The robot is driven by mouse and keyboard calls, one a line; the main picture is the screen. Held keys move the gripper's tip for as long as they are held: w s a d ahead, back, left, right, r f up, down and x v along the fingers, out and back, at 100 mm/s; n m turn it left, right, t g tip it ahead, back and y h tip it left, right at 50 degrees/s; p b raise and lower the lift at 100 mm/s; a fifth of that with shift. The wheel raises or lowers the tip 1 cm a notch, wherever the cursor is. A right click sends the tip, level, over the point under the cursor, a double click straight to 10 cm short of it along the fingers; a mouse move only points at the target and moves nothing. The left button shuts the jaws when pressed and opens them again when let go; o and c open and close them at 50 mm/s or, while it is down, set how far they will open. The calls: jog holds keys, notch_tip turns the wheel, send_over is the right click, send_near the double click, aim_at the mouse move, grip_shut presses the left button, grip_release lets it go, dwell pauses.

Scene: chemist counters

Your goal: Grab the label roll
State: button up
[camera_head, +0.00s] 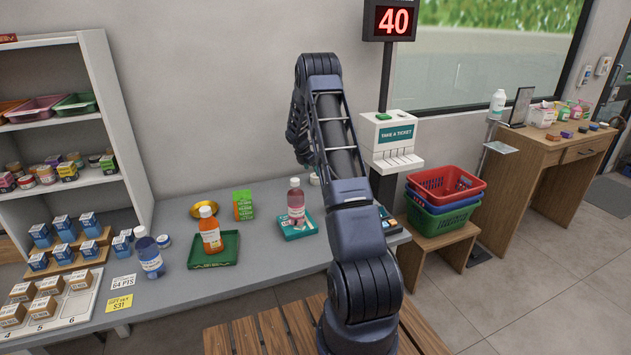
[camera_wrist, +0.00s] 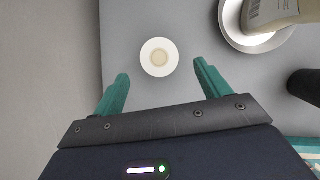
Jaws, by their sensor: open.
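The label roll (camera_wrist: 159,57) appears in the wrist view as a white disc with a beige centre, lying on the grey counter. My gripper (camera_wrist: 161,71) has its two teal fingers spread apart, with nothing between them but counter. The roll lies just beyond the fingertips, roughly centred between them, and I see no contact. In the head view my arm hides the gripper. A small white round thing (camera_head: 314,179) shows beside my arm at the back of the counter, possibly the roll.
In the wrist view a pale bottle (camera_wrist: 268,14) stands on a white round dish at upper right, and a dark object (camera_wrist: 306,86) is at right. In the head view a pink bottle (camera_head: 296,203) stands on a teal tray left of my arm. The wall is close behind.

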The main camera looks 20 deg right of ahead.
aim_at(315, 175)
jog(key=shift+x, duration=3.15)
jog(key=shift+d+r, duration=0.1)
jog(key=c, duration=1.1)
jog(key=shift+w+r, duration=0.1)
